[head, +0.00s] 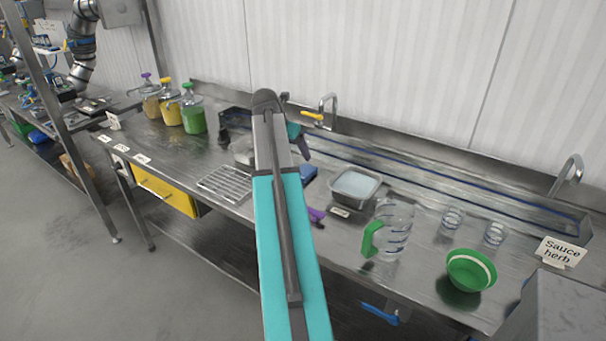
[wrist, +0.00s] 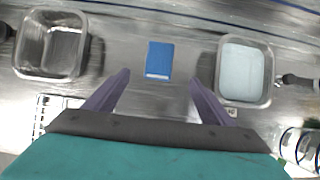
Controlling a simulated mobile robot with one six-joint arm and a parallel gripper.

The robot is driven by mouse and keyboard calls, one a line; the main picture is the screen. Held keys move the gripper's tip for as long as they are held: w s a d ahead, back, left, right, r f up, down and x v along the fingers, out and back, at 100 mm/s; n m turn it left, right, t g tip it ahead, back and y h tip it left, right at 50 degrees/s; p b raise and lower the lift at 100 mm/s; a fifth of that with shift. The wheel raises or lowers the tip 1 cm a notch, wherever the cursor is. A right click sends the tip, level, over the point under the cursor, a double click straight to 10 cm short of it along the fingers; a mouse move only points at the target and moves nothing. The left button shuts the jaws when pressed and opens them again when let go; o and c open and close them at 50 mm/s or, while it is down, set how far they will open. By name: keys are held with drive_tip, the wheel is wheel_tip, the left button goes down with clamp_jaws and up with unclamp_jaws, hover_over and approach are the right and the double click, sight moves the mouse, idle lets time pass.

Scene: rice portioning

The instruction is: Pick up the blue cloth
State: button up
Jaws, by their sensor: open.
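The blue cloth (wrist: 159,60) is a small folded rectangle lying flat on the steel counter (wrist: 190,30). In the wrist view it sits between and beyond my fingertips. In the head view the cloth (head: 309,173) shows just right of my arm, partly hidden by it. My gripper (wrist: 160,80) is open, its two purple fingers spread wide on either side of the cloth's line. Nothing is between the fingers, and they look apart from the cloth. In the head view my arm hides most of the gripper; one purple finger (head: 316,214) shows.
A steel container with pale contents (wrist: 243,70) stands right of the cloth, and an empty steel container (wrist: 50,45) stands left. A wire rack (head: 224,184), a clear jug with a green handle (head: 396,228) and a green bowl (head: 471,269) are also on the counter.

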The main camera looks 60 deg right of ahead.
drive_tip(key=p, duration=0.2)
approach(304, 171)
drive_tip(key=shift+x, duration=1.65)
drive_tip(key=shift+d, duration=0.15)
drive_tip(key=shift+p+x, duration=0.65)
drive_tip(key=shift+x, duration=0.45)
drive_tip(key=shift+p+x, duration=0.4)
drive_tip(key=shift+x, duration=1.05)
drive_tip(key=shift+w+f, duration=0.1)
drive_tip(key=shift+c, duration=0.3)
drive_tip(key=c, duration=1.1)
